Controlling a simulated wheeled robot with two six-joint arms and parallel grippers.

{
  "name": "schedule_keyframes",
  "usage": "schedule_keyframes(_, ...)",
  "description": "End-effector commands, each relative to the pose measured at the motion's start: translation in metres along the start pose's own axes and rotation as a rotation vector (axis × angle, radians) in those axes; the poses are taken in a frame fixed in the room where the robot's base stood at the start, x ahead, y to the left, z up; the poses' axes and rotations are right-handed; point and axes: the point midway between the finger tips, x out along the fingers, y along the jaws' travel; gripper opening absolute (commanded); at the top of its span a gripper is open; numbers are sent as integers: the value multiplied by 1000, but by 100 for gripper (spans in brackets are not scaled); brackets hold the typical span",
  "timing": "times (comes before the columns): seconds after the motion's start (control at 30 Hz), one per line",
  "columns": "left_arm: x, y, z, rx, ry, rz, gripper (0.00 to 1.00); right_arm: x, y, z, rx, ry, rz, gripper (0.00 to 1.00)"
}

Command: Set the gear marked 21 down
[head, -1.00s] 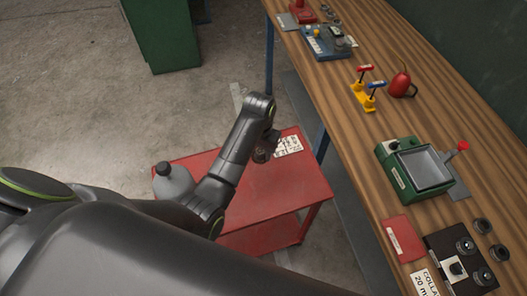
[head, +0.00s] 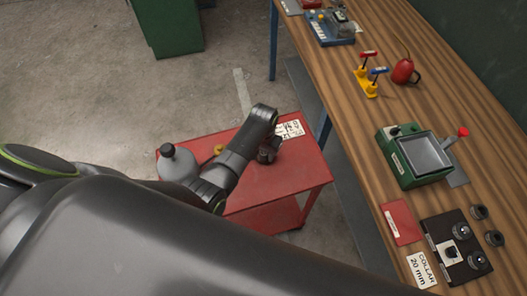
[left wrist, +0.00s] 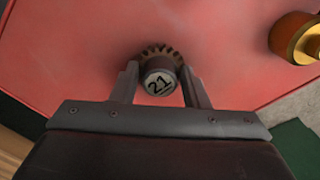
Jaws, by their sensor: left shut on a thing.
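The gear marked 21 (left wrist: 162,54) has a dark toothed rim and a hub with a pale end bearing the number. My left gripper (left wrist: 159,76) is shut on its hub, one finger on each side, with the number facing the wrist camera. In the head view the left gripper (head: 268,152) is over the red cart top (head: 290,175), the gear a small dark shape at its jaws. Whether the gear touches the cart top I cannot tell. My right gripper is not in view.
On the cart are a grey bottle with a black cap (head: 178,164), a brass-coloured piece (left wrist: 298,38) and a white printed card (head: 291,129). The cart's front right is bare. The wooden bench (head: 365,135) stands to the right, holding a green tray device (head: 418,155) and red oil can (head: 403,71).

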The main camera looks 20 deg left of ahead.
Motion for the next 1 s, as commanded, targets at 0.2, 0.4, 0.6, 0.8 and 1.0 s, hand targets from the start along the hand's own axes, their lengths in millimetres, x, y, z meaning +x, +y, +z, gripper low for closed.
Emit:
schedule_keyframes(0.2,3,0,0,0,0,0,18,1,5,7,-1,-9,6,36)
schedule_keyframes(0.4,2,0,0,0,0,0,63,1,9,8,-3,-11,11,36)
schedule_keyframes(0.6,2,0,0,0,0,0,63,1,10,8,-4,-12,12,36)
schedule_keyframes(0.8,-5,0,0,0,1,0,63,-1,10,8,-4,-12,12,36)
schedule_keyframes(1.0,-33,0,0,0,3,1,63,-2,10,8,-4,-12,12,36)
